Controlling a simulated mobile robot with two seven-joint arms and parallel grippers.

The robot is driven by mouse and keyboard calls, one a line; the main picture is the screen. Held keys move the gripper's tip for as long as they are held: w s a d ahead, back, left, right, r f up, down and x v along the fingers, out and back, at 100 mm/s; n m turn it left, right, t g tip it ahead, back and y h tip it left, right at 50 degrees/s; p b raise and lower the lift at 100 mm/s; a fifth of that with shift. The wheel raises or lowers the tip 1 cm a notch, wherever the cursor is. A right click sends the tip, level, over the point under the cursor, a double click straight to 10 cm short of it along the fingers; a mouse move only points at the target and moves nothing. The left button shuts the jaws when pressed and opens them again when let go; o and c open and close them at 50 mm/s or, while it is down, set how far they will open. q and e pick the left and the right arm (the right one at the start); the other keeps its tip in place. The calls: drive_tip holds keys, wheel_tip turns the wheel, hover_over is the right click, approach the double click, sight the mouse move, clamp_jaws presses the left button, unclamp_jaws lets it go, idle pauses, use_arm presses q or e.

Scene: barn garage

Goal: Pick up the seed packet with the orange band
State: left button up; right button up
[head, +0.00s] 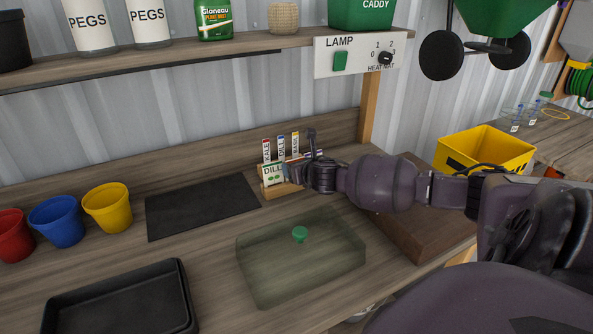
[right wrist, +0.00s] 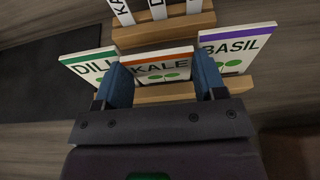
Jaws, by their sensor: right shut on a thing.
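The seed packet with the orange band, marked KALE (right wrist: 160,68), stands between the two blue fingers of my right gripper (right wrist: 162,80), which is shut on it. In the right wrist view the packet is at the front strip of a wooden rack (right wrist: 165,93); I cannot tell whether its base is clear of the slot. The DILL packet (right wrist: 88,66) with a green band is just left of the fingers, and the BASIL packet (right wrist: 236,50) with a purple band just right. In the head view my right gripper (head: 300,170) hides most of the KALE and BASIL packets.
Plant labels (head: 281,147) stand in the rack's rear strip. A clear cover (head: 262,270) with a green knob (head: 300,234) lies in front. A black mat (head: 200,207), coloured pots (head: 107,208) and a black tray (head: 120,300) are to the left. A shelf (head: 200,57) hangs above.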

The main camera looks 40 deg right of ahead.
wheel_tip(320, 180, up, 20)
drive_tip(key=p, duration=0.2)
drive_tip(key=shift+p, duration=0.4)
idle(0.6)
